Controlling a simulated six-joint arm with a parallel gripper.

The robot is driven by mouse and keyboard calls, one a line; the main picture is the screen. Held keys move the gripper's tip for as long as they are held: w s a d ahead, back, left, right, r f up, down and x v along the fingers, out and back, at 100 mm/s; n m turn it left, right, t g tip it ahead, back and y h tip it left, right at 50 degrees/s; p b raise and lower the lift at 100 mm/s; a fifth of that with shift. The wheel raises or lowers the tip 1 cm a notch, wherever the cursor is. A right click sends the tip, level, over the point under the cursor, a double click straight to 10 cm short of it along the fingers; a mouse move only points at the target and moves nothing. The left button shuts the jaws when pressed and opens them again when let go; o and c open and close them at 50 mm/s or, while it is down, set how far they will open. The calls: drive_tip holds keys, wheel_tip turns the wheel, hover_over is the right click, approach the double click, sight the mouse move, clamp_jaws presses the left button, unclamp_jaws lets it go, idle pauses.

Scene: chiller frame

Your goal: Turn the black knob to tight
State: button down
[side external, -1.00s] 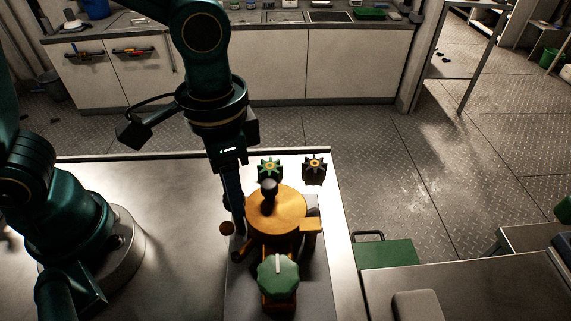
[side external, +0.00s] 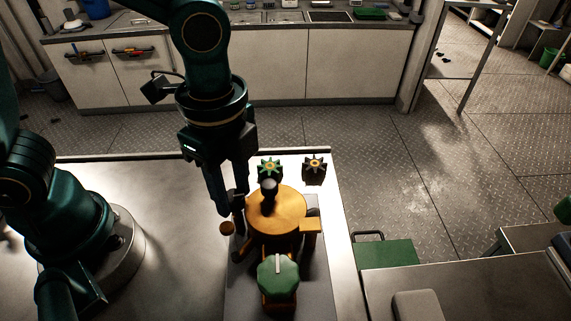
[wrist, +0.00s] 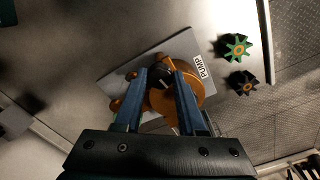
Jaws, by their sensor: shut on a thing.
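The black knob (side external: 238,201) sits at the left side of the orange pump body (side external: 283,211). In the wrist view a black piece (wrist: 160,98) shows between my fingers, beside the orange body with its "PUMP" label (wrist: 201,67). My gripper (side external: 231,202) points down, shut on the black knob, one finger on each side. The fingers partly hide the knob, and I cannot make out any mark for how tight it is.
A green knob with a white bar (side external: 278,278) is in front of the pump. A green star knob (side external: 270,167) and a dark star knob (side external: 314,166) stand behind it. The metal table (side external: 165,200) is clear to the left.

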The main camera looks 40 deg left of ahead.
sight(233, 196)
drive_tip(key=m, duration=0.4)
drive_tip(key=shift+m, duration=2)
drive_tip(key=c, duration=0.5)
unclamp_jaws()
drive_tip(key=shift+r, duration=2.6)
